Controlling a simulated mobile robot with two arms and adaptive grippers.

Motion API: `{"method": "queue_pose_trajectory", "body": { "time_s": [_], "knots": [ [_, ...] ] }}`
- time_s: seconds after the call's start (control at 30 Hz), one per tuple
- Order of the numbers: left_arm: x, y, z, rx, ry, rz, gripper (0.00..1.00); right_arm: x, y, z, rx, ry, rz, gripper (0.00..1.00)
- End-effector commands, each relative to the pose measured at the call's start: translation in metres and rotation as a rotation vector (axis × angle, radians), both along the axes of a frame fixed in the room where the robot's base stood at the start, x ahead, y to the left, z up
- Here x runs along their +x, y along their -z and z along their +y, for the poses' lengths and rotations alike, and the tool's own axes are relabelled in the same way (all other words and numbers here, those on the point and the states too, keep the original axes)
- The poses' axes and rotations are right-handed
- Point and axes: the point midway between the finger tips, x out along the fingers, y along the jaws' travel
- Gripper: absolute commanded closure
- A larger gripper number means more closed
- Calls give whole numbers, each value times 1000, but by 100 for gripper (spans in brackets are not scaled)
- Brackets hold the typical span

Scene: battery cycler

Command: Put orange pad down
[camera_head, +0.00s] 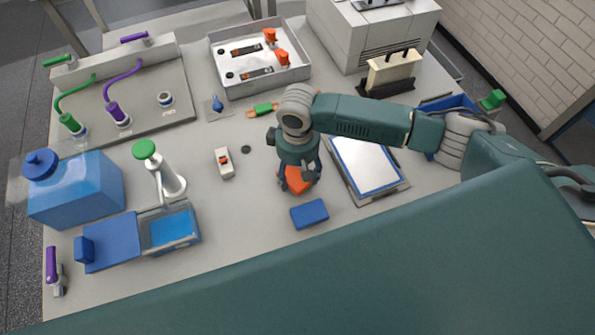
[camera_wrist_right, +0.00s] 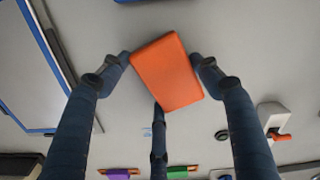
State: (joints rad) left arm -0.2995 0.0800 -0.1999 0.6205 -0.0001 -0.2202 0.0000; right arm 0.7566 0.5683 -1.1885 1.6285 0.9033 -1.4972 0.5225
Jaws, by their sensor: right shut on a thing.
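The orange pad (camera_wrist_right: 167,73) is a flat rectangular block held between the dark fingers of my right gripper (camera_wrist_right: 165,75) in the right wrist view. In the head view the orange pad (camera_head: 298,180) shows under my right gripper (camera_head: 297,182), partly hidden by the fingers. It is low over the grey table, just behind the blue pad (camera_head: 309,213). I cannot tell whether it touches the table. My left gripper does not show.
A tablet-like blue-framed panel (camera_head: 368,163) lies close to the right of the gripper. A small white device (camera_head: 224,163) stands to the left.

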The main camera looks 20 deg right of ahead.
Motion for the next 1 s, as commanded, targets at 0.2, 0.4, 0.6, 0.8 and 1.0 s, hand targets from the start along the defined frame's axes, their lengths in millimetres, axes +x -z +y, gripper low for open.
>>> {"method": "queue_pose_trajectory", "body": {
  "time_s": [0.2,0.4,0.6,0.8,1.0],
  "knots": [
    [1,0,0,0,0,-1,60,0,3,0,0,1,1,21],
    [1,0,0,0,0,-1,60,0,2,0,0,1,0,18],
    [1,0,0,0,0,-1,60,1,-3,0,0,0,-2,18],
    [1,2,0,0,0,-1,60,1,-35,0,2,0,-4,18],
    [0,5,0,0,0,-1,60,2,-79,1,3,1,-3,18]
  ]
}}
